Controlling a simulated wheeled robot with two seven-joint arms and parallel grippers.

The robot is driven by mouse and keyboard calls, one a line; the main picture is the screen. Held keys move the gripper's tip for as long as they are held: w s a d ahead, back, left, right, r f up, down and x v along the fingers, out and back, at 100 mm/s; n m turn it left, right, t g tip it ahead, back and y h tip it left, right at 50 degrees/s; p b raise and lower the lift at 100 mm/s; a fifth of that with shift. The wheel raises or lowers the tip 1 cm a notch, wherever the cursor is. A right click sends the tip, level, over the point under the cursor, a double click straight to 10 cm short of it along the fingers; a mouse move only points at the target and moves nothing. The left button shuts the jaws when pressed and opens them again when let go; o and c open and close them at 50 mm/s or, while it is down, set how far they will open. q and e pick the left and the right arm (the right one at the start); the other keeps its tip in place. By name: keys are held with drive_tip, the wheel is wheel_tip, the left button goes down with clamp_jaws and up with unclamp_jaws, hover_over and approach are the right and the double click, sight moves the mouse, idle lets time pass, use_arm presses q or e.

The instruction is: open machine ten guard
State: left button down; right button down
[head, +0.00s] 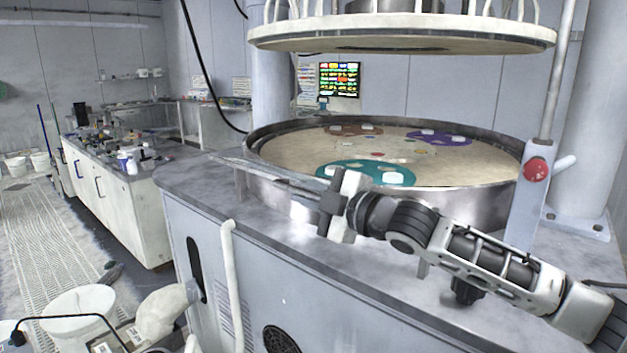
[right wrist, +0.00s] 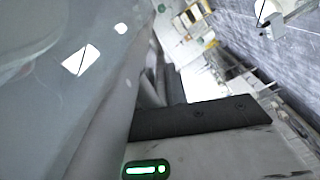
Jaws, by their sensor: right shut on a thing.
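My right gripper (head: 332,200) is at the near rim of the polishing machine and shut on the edge of a thin grey strip or panel (head: 268,174), which I take to be the guard. The strip runs to the left from the jaws, low along the front of the round basin (head: 480,205). In the right wrist view a large grey, glossy surface (right wrist: 60,110) fills the left side, beside a dark finger pad (right wrist: 200,117). The exact grip point is hidden by the gripper. No machine number is legible. My left gripper does not show.
Coloured carrier discs, one teal (head: 365,172), lie on the platen, below a raised upper plate (head: 400,40). A red button (head: 536,170) is on a post at right. A white bench (head: 115,200) with bottles stands left, beside an open aisle (head: 50,240).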

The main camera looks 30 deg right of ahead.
drive_tip(key=shift+a+f+n, duration=0.1)
drive_tip(key=shift+f+n, duration=0.2)
drive_tip(key=c, duration=1.5)
unclamp_jaws()
drive_tip(key=shift+o, duration=0.2)
drive_tip(key=shift+s+f, duration=0.1)
